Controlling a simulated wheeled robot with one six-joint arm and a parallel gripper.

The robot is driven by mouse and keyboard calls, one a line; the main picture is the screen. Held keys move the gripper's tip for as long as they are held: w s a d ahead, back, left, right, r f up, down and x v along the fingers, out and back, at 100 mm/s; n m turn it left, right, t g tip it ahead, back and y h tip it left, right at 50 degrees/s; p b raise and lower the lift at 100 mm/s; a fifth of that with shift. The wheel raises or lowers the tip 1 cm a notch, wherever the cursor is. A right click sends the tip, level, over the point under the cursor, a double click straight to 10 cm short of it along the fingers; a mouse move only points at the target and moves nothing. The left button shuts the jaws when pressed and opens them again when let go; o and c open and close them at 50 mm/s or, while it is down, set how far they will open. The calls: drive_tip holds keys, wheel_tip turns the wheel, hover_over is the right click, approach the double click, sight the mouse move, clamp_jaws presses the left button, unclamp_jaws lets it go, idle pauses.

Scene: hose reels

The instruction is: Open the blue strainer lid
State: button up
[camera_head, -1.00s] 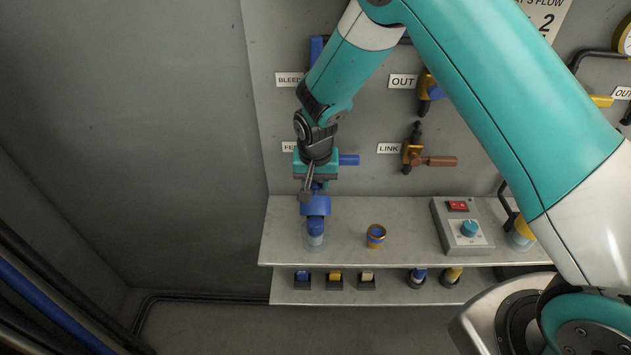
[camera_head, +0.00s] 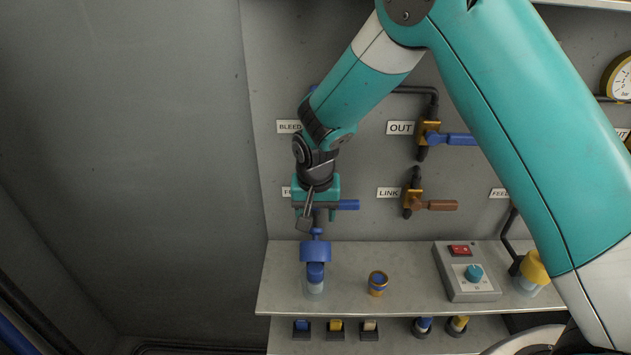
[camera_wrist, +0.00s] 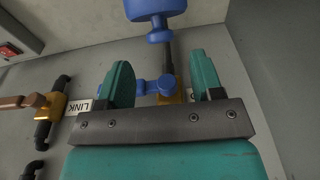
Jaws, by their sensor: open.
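What I take to be the blue strainer lid (camera_head: 316,250) is a broad blue cap with a small knob on top, above the front shelf. It sits over a blue-topped clear bowl (camera_head: 315,279). In the wrist view a blue body with a small knob shows at the top (camera_wrist: 155,8); I take it for the same part. My gripper (camera_head: 312,212) is open and empty, above and apart from the lid. In the wrist view its two teal fingers (camera_wrist: 164,82) stand apart, with a blue valve handle (camera_wrist: 150,87) seen between them, which it does not visibly grip.
A control box (camera_head: 467,271) with a red switch and blue knob stands right on the shelf (camera_head: 410,292). A brown LINK handle (camera_head: 437,205) and a blue OUT handle (camera_head: 460,139) stick out from the wall panel.

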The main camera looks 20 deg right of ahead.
wheel_tip(320, 180, up, 12)
drive_tip(key=s+b, duration=0.1)
drive_tip(key=shift+s+a, duration=0.25)
drive_tip(key=shift+s, duration=0.05)
drive_tip(key=shift+f, duration=0.1)
